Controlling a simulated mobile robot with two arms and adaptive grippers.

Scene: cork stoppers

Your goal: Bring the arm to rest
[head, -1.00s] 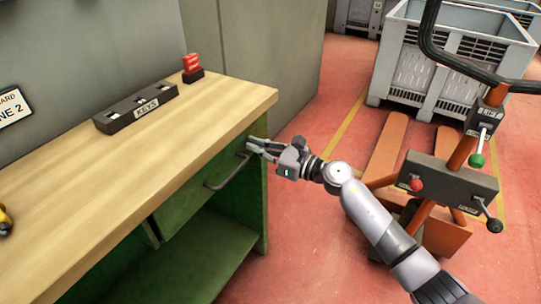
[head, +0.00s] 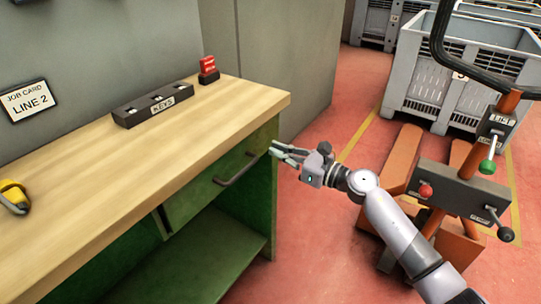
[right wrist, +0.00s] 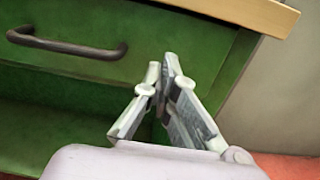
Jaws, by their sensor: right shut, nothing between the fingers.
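My right gripper (head: 271,150) is at the right end of the green drawer front (head: 208,187), just beyond the dark drawer handle (head: 237,170) and below the bench top's corner. It is shut with nothing in it. In the right wrist view its fingertips (right wrist: 163,66) meet in front of the green drawer front (right wrist: 150,75), to the right of the handle (right wrist: 68,45), and hold nothing. I cannot tell how large the gap to the drawer front is. My left gripper is not in view.
An orange pallet truck (head: 465,185) with levers stands right of my arm, grey crates (head: 460,85) behind. Red floor lies between.

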